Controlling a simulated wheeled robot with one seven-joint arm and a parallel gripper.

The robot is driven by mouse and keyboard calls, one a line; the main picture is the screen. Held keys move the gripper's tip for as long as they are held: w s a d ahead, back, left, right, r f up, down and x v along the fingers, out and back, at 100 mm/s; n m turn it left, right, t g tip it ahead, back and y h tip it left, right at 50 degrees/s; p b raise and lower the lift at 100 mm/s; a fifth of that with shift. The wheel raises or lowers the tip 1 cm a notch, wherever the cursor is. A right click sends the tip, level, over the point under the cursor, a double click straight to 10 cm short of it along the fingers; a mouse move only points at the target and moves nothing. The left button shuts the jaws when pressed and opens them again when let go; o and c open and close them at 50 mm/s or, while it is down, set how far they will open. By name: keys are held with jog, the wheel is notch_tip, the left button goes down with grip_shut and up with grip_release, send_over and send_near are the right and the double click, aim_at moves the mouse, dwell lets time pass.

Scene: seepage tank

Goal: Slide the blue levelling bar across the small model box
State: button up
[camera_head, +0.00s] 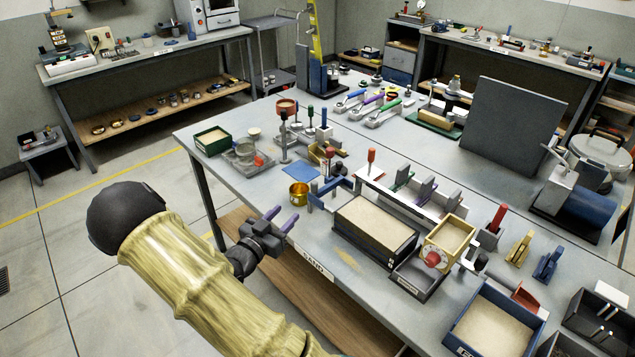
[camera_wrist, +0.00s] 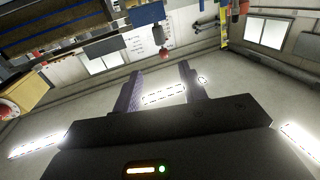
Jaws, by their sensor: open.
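A dark box filled with level sand (camera_head: 375,229), which looks like the small model box, stands near the front edge of the grey table (camera_head: 225,165). A blue bar-like piece with upright ends (camera_head: 330,194), probably the levelling bar, is just left of the box, beside a gold cup (camera_head: 299,194). My gripper (camera_head: 281,219) is at the table's front edge, left of the box and apart from it. Its two purple fingers are spread with nothing between them. The fingers also show apart and empty in the wrist view (camera_wrist: 160,78).
A row of upright holders (camera_head: 425,192) stands behind the box. A small wooden sand box with a red knob (camera_head: 450,236) is at its right. A blue sand tray (camera_head: 497,318) lies at the front right. Bare tabletop lies left of the gold cup.

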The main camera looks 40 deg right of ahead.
aim_at(316, 182)
jog(key=p+x, duration=0.3)
jog(key=x, duration=1.4)
jog(key=shift+w+d+p, duration=0.15)
jog(key=shift+p, duration=0.15)
jog(key=shift+c, duration=0.4)
grip_shut()
